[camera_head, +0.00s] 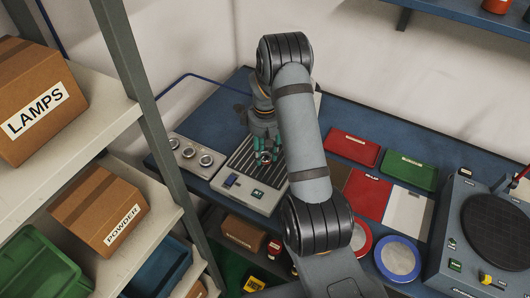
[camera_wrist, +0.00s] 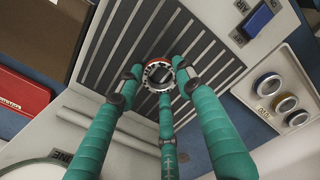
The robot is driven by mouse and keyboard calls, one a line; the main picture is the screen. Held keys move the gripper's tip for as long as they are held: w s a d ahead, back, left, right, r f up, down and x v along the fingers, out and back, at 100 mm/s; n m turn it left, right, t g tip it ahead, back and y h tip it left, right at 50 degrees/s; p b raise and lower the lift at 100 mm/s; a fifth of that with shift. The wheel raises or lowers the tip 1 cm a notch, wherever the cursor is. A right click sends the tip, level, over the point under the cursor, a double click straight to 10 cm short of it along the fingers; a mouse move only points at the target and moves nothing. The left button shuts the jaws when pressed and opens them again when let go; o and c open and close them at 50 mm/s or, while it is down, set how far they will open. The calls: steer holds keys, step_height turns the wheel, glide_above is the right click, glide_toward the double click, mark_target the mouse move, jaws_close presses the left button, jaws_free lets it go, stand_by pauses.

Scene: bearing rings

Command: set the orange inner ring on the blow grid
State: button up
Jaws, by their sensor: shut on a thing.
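The blow grid (camera_head: 238,164) is a pale box with a dark slatted top, on the blue bench left of centre. Its slats (camera_wrist: 130,45) fill the middle of the wrist view. My gripper (camera_head: 264,157) is low over the right part of the slats. Its green fingers are closed around a small metal ring with an orange-red edge, the orange inner ring (camera_wrist: 158,63). The ring lies flat over the slats, its hole facing the camera. I cannot tell whether its underside touches the grid. In the head view the fingers mostly hide the ring.
A pale panel with several round metal seats (camera_head: 190,153) adjoins the grid on the left. Red (camera_head: 353,148) and green (camera_head: 408,170) trays lie to the right. A round dark plate (camera_head: 497,230) stands far right.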

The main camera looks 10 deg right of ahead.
steer(key=shift+f, duration=0.25)
steer(key=o, duration=1.2)
steer(key=shift+r, duration=0.1)
steer(key=shift+c, duration=0.2)
step_height(320, 180, up, 12)
steer(key=b, duration=0.1)
steer(key=shift+r, duration=0.25)
steer(key=shift+f, duration=0.1)
step_height(320, 180, down, 12)
steer(key=shift+s+r+p, duration=0.1)
steer(key=shift+r+p, duration=0.05)
steer(key=shift+p, duration=0.55)
steer(key=shift+w+r, duration=0.2)
steer(key=shift+w, duration=0.05)
steer(key=shift+s+r+b, duration=0.1)
steer(key=shift+r+b, duration=0.3)
steer(key=shift+r, duration=1.55)
